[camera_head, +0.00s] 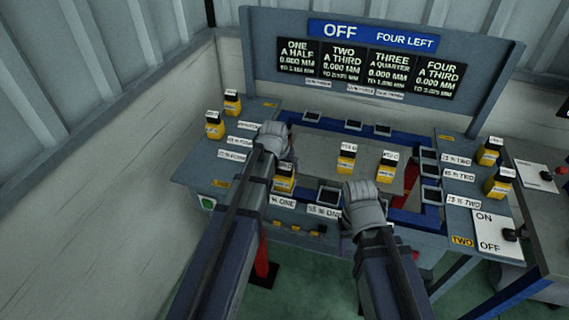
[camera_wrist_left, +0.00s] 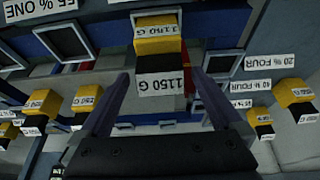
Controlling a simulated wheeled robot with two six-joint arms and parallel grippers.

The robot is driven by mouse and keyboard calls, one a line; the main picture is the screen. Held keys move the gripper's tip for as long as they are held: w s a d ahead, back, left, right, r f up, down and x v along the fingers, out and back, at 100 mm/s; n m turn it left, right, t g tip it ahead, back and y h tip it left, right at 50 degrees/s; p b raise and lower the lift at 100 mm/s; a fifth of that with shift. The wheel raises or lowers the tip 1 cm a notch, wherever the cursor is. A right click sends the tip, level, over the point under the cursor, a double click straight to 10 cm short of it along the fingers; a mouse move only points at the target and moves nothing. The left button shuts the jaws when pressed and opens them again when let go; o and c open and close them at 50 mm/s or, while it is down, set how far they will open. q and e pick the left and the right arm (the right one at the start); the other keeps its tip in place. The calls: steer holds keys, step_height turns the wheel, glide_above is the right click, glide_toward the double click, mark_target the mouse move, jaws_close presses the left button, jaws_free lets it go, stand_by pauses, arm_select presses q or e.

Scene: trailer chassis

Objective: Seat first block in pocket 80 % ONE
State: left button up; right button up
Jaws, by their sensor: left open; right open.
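A yellow block with a black top, marked 1150 G in the left wrist view (camera_wrist_left: 155,46), stands at the near-left pocket of the blue frame. It also shows in the head view (camera_head: 284,180), beside a white label ending in ONE (camera_head: 282,201); its number is hard to read. My left gripper (camera_head: 282,157) is above and behind this block. In the left wrist view its two fingers are apart on either side of the block, with gaps showing. How deep the block sits is hidden. My right gripper (camera_head: 362,188) is open and empty, near the 55 % ONE label (camera_head: 323,211).
An empty pocket (camera_head: 329,196) lies right of the block. Two yellow blocks (camera_head: 346,158) (camera_head: 387,168) stand on the middle plate. More blocks stand at the left (camera_head: 214,126) and right (camera_head: 489,153) sides. A display board (camera_head: 355,60) reads OFF, FOUR LEFT. An ON/OFF switch panel (camera_head: 493,232) is at right.

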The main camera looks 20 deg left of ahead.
arm_select(q)
steer(key=p+v, duration=0.2)
steer(key=v, duration=0.1)
steer(key=shift+s+r, duration=0.15)
steer(key=shift+r, duration=0.2)
arm_select(e)
step_height(320, 180, up, 3)
steer(key=shift+r, duration=0.2)
arm_select(q)
steer(key=shift+f, duration=0.1)
steer(key=shift+d, duration=0.1)
steer(key=s+d+m+g, duration=0.1)
steer(key=s+d, duration=0.3)
steer(key=s, duration=0.3)
steer(key=s+d+f+m+g+y, duration=0.1)
steer(key=s+d, duration=0.3)
steer(key=s, duration=0.4)
steer(key=s+d+m+g, duration=0.1)
steer(key=s+d+g, duration=0.1)
steer(key=s+d, duration=0.3)
steer(key=shift+s+f+g, duration=0.25)
steer(key=shift+s+g, duration=0.05)
steer(key=shift+s, duration=0.85)
